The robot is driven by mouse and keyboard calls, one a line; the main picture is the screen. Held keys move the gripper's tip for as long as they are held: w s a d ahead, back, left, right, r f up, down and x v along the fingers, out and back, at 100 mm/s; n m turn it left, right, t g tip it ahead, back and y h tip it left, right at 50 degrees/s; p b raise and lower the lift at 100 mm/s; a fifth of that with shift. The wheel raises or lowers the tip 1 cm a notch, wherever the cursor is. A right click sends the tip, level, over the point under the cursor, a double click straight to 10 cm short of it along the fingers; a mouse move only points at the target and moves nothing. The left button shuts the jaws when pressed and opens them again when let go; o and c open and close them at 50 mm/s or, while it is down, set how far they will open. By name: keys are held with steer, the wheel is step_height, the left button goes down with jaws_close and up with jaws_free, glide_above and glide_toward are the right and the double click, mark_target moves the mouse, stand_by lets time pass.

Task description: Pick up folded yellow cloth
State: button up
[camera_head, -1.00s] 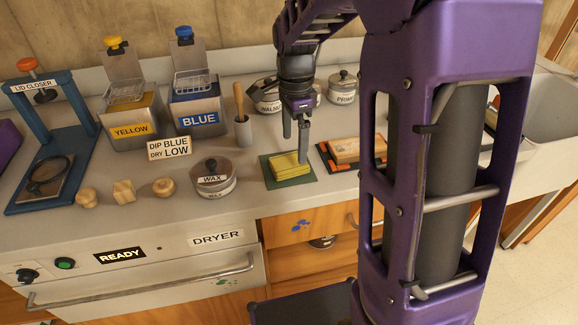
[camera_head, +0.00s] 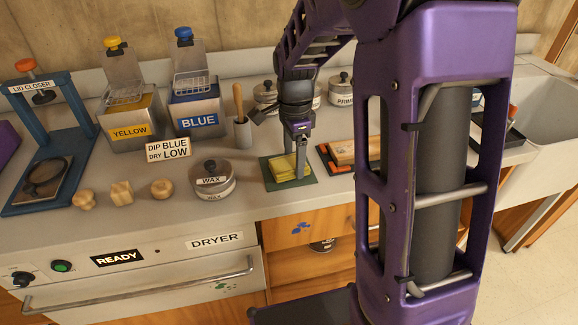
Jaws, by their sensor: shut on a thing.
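The folded yellow cloth (camera_head: 284,168) lies on a dark green mat (camera_head: 308,181) on the counter. My gripper (camera_head: 300,172) points down at the cloth's right part, with its fingers close together and the cloth between them. The far finger is mostly hidden behind the near one. The cloth is still at the level of the mat, as far as I can tell.
A round wax tin (camera_head: 212,181) stands left of the mat. An orange-edged black tray (camera_head: 330,160) with a wooden block is on the right. A cup with a wooden-handled tool (camera_head: 242,130) and several lidded tins (camera_head: 266,95) stand behind.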

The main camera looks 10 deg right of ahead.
mark_target(294, 162)
steer(key=shift+r+p, duration=1.05)
steer(key=shift+r, duration=4)
